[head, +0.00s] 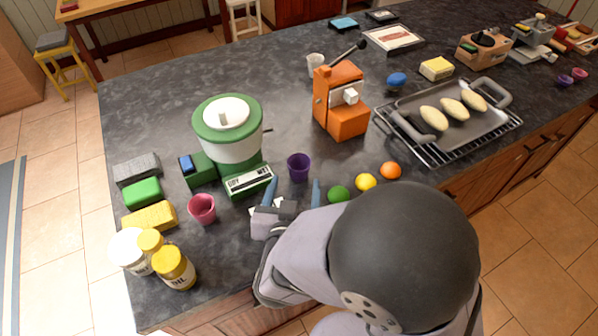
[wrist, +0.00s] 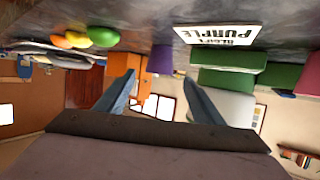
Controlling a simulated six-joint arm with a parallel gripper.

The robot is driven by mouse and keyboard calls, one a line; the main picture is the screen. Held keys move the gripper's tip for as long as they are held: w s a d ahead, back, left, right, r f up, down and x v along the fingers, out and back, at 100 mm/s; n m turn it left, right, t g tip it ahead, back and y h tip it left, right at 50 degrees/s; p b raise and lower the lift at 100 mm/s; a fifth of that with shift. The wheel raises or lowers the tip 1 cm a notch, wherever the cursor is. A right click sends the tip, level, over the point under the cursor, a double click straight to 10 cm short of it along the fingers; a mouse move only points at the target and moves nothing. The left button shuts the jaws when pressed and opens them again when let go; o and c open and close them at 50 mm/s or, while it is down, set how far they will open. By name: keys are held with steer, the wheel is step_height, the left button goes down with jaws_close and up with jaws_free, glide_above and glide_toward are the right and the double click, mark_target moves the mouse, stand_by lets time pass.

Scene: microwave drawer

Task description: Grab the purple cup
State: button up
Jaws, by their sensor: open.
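The purple cup (head: 298,166) stands upright on the dark countertop, right of the green and white mixer (head: 227,129). My gripper (head: 293,190) is open and empty, its two blue fingers pointing at the cup from the near side. The cup is just beyond the fingertips, and I see no contact.
A pink cup (head: 202,208) stands to the left. A green ball (head: 338,194), yellow ball (head: 366,182) and orange ball (head: 390,170) lie to the right. An orange machine (head: 341,101) stands behind. A card reading PURPLE (wrist: 218,36) lies near the cup.

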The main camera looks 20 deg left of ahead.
mark_target(300, 159)
steer(key=shift+r+p+x, duration=0.2)
steer(key=shift+p+x, duration=0.25)
steer(key=shift+x, duration=1.1)
steer(key=shift+r+p+x, duration=0.2)
steer(key=shift+p+x, duration=0.25)
steer(key=shift+x, duration=1.85)
steer(key=shift+a, duration=0.1)
steer(key=c, duration=1)
